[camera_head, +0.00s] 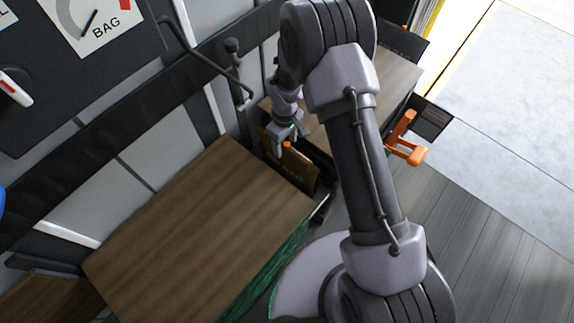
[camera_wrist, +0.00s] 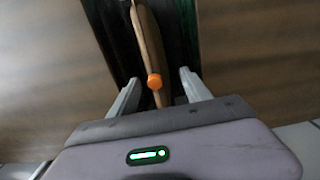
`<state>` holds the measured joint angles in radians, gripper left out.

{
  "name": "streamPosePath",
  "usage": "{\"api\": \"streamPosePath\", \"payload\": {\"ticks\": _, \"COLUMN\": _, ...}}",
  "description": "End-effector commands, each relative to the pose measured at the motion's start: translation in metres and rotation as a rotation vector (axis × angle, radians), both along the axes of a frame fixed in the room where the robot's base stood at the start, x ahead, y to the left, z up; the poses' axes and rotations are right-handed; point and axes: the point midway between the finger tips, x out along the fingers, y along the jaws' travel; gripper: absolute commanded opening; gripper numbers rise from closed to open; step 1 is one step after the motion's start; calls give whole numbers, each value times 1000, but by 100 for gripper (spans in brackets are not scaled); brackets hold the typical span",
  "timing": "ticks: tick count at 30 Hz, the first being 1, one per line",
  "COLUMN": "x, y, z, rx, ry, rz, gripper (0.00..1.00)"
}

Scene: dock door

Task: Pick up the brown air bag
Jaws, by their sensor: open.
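The brown air bag (camera_wrist: 148,40) stands on edge in the gap between two wooden-topped blocks, with an orange valve cap (camera_wrist: 154,81) on its near edge. In the head view the bag (camera_head: 298,172) shows as a brown panel with its orange cap near the top. My gripper (camera_wrist: 157,82) is open, one finger on each side of the bag's near edge. In the head view my gripper (camera_head: 284,147) is at the bag's upper edge. I cannot tell whether either finger touches the bag. The bag's lower part is hidden in the gap.
A large wooden-topped load (camera_head: 200,225) with green wrap on its side lies at front left. Another wooden top (camera_head: 400,80) is behind my arm. A panel marked BAG (camera_head: 92,25) hangs on the wall with a black hose (camera_head: 205,55). An orange handle (camera_head: 406,140) stands right.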

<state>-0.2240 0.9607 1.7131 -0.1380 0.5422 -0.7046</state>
Motion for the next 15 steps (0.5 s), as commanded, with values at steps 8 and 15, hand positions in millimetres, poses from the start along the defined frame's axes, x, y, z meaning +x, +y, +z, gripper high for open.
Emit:
{"api": "streamPosePath", "payload": {"ticks": 8, "x": 3, "y": -6, "z": -46, "rx": -1, "ry": 2, "rz": -1, "gripper": 56}}
{"api": "streamPosePath", "payload": {"ticks": 15, "x": 4, "y": -6, "z": -53, "rx": 0, "ry": -1, "rz": -1, "gripper": 56}}
